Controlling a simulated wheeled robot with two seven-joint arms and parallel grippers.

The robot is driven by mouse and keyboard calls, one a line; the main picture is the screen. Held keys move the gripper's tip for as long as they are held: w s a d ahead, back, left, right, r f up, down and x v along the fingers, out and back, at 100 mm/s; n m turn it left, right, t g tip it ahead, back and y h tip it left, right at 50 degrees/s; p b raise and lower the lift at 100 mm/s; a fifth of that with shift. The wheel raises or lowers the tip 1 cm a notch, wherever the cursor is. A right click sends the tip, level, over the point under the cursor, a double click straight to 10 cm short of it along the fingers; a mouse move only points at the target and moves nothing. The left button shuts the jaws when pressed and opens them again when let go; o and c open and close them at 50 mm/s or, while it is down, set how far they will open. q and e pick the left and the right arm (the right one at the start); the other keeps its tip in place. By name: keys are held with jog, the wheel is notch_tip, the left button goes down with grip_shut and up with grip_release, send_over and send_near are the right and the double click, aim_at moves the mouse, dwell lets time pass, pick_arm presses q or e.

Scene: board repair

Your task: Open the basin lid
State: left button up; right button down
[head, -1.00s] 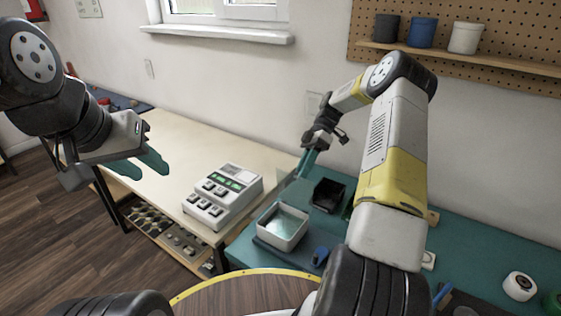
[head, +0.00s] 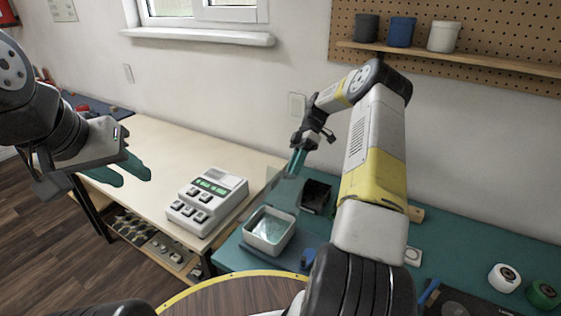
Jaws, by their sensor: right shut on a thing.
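The basin (head: 276,245) is a white, square-cornered tub with pale liquid inside, on the teal table. Its top is uncovered. A clear, faint pane, the basin lid (head: 284,192), stands steeply tilted at the basin's far side. I cannot tell whether its lower edge touches the rim. My right gripper (head: 295,163) is shut on the lid's upper part, above and behind the basin. The fingers partly hide the lid's upper edge.
A black bin (head: 315,196) stands just right of the lid. A white device with buttons (head: 208,203) is on the pale table to the left. A blue object (head: 308,258) lies near the basin. White (head: 503,278) and green (head: 545,293) rolls are at far right.

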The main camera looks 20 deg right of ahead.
jog(key=c, duration=1.2)
grip_release()
jog(key=shift+w+a+f, duration=0.15)
jog(key=shift+a+f, duration=0.35)
jog(key=shift+d, duration=0.2)
jog(key=shift+d+r, duration=0.1)
jog(key=v, duration=0.7)
jog(key=shift+w+r, duration=0.25)
jog(key=shift+w, duration=0.05)
